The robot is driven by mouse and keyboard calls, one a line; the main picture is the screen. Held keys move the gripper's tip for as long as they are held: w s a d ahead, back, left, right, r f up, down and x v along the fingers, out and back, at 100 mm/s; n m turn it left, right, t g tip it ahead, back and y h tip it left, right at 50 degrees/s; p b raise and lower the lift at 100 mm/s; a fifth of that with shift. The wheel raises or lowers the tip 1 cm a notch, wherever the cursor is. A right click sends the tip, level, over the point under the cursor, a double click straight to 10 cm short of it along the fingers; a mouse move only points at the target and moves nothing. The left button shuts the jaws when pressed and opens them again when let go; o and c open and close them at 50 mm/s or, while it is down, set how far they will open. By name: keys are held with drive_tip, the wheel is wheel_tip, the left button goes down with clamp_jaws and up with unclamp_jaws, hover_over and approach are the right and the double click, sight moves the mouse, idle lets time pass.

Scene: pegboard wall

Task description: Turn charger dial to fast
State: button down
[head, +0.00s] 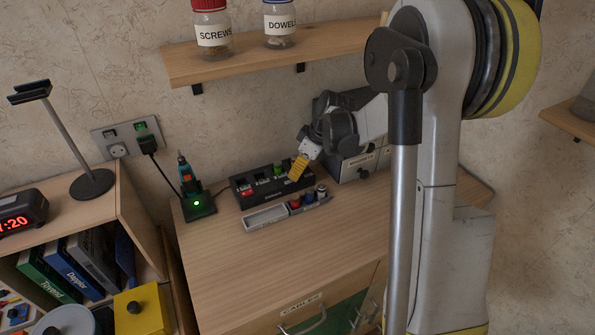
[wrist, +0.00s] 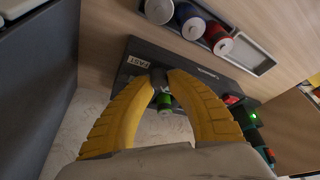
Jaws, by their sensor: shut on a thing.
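The black battery charger (head: 243,182) sits on the wooden bench top below the shelf. It also shows in the wrist view (wrist: 205,73), with a white label reading FAST (wrist: 137,62) near one end. My gripper (head: 296,173) reaches down to the charger's right end, with its yellow fingers closed in at the tips. In the wrist view my gripper (wrist: 160,80) is shut on the small dark charger dial (wrist: 158,75), which is mostly hidden between the fingertips. I cannot tell the dial's setting. A green battery (wrist: 164,101) shows between the fingers.
A light grey tray (head: 265,218) with red, blue and other batteries lies just in front of the charger. A screwdriver in a green-lit dock (head: 201,209) stands left. A grey box (head: 358,167) stands close on the right. The front bench top is clear.

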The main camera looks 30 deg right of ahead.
drive_tip(key=shift+m, duration=0.3)
drive_tip(key=m+h, duration=0.1)
drive_tip(key=m, duration=0.3)
drive_tip(key=shift+t+h, duration=0.4)
drive_tip(key=m+h, duration=0.1)
drive_tip(key=m, duration=0.2)
drive_tip(key=m+h, duration=0.1)
drive_tip(key=m, duration=0.1)
drive_tip(key=shift+m+p, duration=0.3)
drive_tip(key=shift+m, duration=0.1)
drive_tip(key=m+h, duration=0.1)
drive_tip(key=m, duration=0.3)
drive_tip(key=shift+m+g+h, duration=0.3)
drive_tip(key=shift+h, duration=0.1)
drive_tip(key=m+g+h, duration=0.1)
drive_tip(key=m, duration=0.3)
drive_tip(key=shift+d+m, duration=0.1)
drive_tip(key=shift+m, duration=0.3)
drive_tip(key=shift+g, duration=0.3)
drive_tip(key=c, duration=1.3)
unclamp_jaws()
drive_tip(key=shift+o, duration=0.2)
